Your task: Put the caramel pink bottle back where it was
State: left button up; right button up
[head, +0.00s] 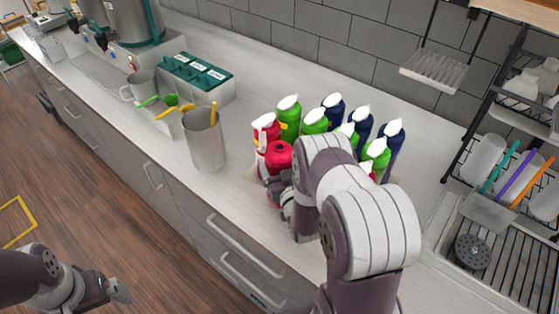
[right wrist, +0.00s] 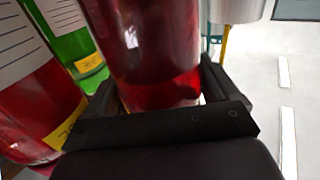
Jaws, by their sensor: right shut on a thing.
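My right gripper (head: 276,190) is shut on a pink-red bottle (head: 278,157) at the front left of the bottle group. In the right wrist view this bottle (right wrist: 150,50) stands between the two black fingers (right wrist: 158,92), and its label is not readable. A second red bottle (head: 265,128) with a white cap is just behind it. It appears that a red bottle with a white label and yellow tag (right wrist: 35,110) is close on the left in the wrist view. My left gripper (head: 119,290) hangs over the floor, away from the counter; its finger opening is unclear.
Several green bottles (head: 289,120) and blue bottles (head: 333,108) stand close behind and right, partly hidden by my right arm. A metal cup with a yellow utensil (head: 205,142) stands left. A rack and drain tray (head: 497,255) are at the right. The front counter edge is near.

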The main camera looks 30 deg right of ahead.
jog(key=shift+w+d+f+b, duration=0.1)
jog(key=shift+f+b, duration=0.3)
jog(key=shift+b, duration=0.15)
jog(key=o, duration=1.8)
jog(key=shift+r, duration=0.1)
